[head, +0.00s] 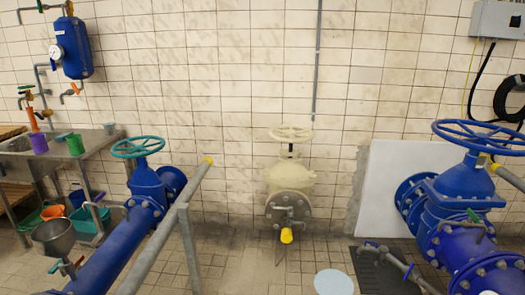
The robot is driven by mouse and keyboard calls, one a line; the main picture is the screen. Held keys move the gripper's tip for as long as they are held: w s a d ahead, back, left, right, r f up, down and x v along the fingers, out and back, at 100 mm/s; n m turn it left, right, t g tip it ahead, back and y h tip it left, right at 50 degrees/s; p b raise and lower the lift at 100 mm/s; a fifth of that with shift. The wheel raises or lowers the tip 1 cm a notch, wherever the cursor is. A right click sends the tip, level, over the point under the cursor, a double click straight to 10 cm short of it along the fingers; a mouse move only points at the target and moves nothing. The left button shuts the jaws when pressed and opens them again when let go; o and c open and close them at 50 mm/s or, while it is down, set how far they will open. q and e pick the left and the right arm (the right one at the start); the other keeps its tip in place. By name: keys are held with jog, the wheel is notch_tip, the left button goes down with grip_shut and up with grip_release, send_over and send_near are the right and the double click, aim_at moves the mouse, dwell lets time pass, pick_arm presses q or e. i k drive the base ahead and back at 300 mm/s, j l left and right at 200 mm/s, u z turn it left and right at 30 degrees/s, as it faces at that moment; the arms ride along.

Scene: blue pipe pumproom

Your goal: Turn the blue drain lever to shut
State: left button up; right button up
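Several small levers show in the head view, and I cannot tell for certain which one is the blue drain lever. A small bluish lever (98,197) sits on a short tap at the left, beside the blue pipe. A teal-green lever (55,266) is on a fitting at the lower left. A green lever (474,216) is on the big blue valve at the right. Their exact open or shut positions are too small to tell. Neither of my grippers is in view.
A blue valve with a teal handwheel (138,147) and grey rails stand left of centre. A cream valve (290,178) stands at the wall. A large blue valve (455,195) fills the right. A sink bench (60,150) is at the left. Tiled floor (240,262) is clear near the middle.

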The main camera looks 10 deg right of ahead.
aim_at(409, 271)
jog(key=i+z, duration=0.3)
jog(key=i, duration=0.2)
jog(key=i+z, duration=0.25)
jog(key=i, duration=0.25)
jog(key=i+j+z, duration=0.15)
jog(key=i+z, duration=0.15)
jog(key=i, duration=0.2)
jog(key=i+j+z, duration=0.25)
jog(key=i, duration=0.25)
